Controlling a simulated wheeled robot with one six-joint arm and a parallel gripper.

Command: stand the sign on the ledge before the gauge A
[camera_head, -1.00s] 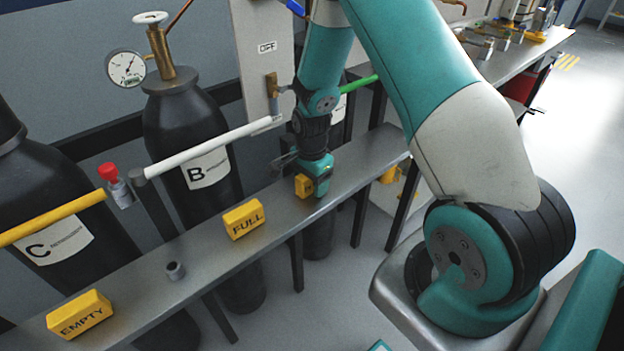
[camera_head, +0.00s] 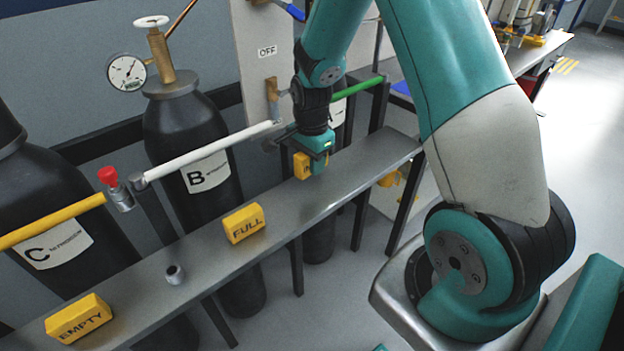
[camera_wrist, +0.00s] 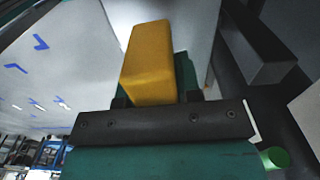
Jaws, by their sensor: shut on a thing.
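A yellow block-shaped sign (camera_head: 301,166) is held in my gripper (camera_head: 304,163), which is shut on it above the far part of the grey ledge (camera_head: 345,172). In the wrist view the same sign (camera_wrist: 149,60) sticks out beyond my gripper (camera_wrist: 155,95). Its wording cannot be read. A round gauge (camera_head: 127,72) is on the brass valve of the cylinder labelled B (camera_head: 205,172). No gauge marked A can be made out; my arm hides part of the area behind it.
Yellow FULL (camera_head: 244,223) and EMPTY (camera_head: 79,319) signs stand on the ledge, with a small grey cap (camera_head: 175,274) between them. White (camera_head: 205,151), green (camera_head: 358,87) and yellow (camera_head: 50,221) bars run above it. The ledge's right end looks clear.

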